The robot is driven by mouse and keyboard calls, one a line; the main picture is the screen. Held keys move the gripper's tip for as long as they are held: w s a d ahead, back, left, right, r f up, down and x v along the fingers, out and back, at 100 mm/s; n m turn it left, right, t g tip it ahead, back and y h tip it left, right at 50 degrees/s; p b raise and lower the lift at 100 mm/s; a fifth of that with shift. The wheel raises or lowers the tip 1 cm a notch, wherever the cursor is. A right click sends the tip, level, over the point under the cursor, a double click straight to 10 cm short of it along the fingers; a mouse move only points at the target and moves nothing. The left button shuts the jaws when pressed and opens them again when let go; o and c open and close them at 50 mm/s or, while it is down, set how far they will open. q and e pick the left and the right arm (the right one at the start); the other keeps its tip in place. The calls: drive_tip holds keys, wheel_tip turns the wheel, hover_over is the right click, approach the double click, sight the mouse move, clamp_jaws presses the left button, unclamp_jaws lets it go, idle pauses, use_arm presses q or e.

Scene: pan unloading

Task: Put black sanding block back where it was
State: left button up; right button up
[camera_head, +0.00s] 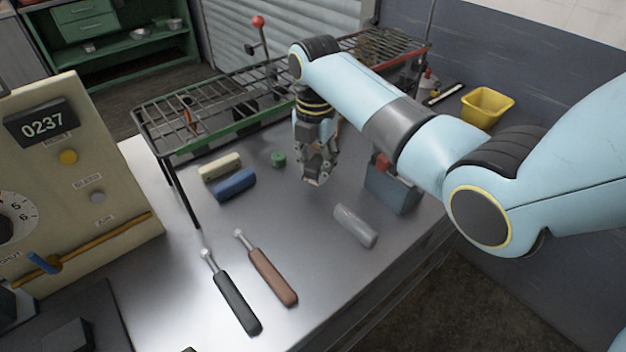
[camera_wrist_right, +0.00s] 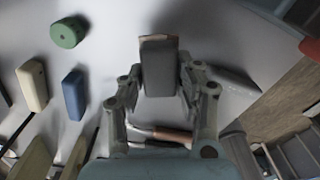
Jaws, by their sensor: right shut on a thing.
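My right gripper (camera_head: 316,174) is above the metal table, below the front edge of the wire rack. In the right wrist view the gripper (camera_wrist_right: 160,88) is shut on a dark grey-black block, the black sanding block (camera_wrist_right: 158,66), held between its two fingers. A brownish edge shows at the block's far end. In the head view the block is mostly hidden by the fingers. Whether it touches the table I cannot tell. My left gripper is not in view.
A cream block (camera_head: 220,167), a blue block (camera_head: 234,185) and a green round piece (camera_head: 279,159) lie left of the gripper. A clear cylinder (camera_head: 355,226) and a grey box (camera_head: 391,191) are right. Black-handled (camera_head: 238,303) and brown-handled (camera_head: 272,276) tools lie in front. The wire rack (camera_head: 215,108) stands behind.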

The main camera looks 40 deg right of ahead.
sight(314, 179)
wheel_tip(314, 179, down, 4)
drive_tip(key=shift+a+f, duration=0.15)
drive_tip(key=shift+f, duration=0.1)
drive_tip(key=o, duration=1.1)
drive_tip(key=shift+f, duration=0.1)
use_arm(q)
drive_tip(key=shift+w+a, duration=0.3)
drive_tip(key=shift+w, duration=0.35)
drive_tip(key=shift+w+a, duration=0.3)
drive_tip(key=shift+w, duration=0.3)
use_arm(e)
drive_tip(key=shift+r, duration=0.35)
wheel_tip(314, 179, up, 12)
drive_tip(key=shift+f, duration=0.2)
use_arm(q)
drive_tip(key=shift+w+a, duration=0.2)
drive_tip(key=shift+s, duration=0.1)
